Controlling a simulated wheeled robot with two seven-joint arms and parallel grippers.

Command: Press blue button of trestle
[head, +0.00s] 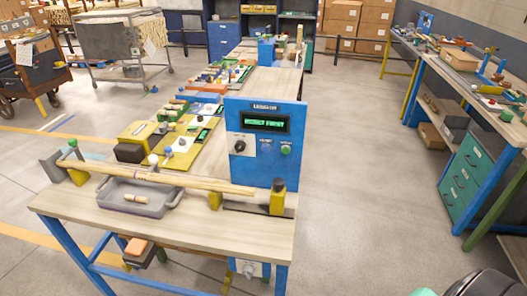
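A blue upright control panel (293,120) stands near the right end of the closest wooden workbench (240,238). A long pale wooden bar (160,178) lies across the bench in front of the panel, between end supports. Neither of my grippers is in view.
A grey tray (150,205) with a small wooden piece sits under the bar. Yellow and white fixtures (140,130) crowd the bench to the left. Another bench (470,82) with green drawers stands at right. Open floor (365,170) lies between the benches.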

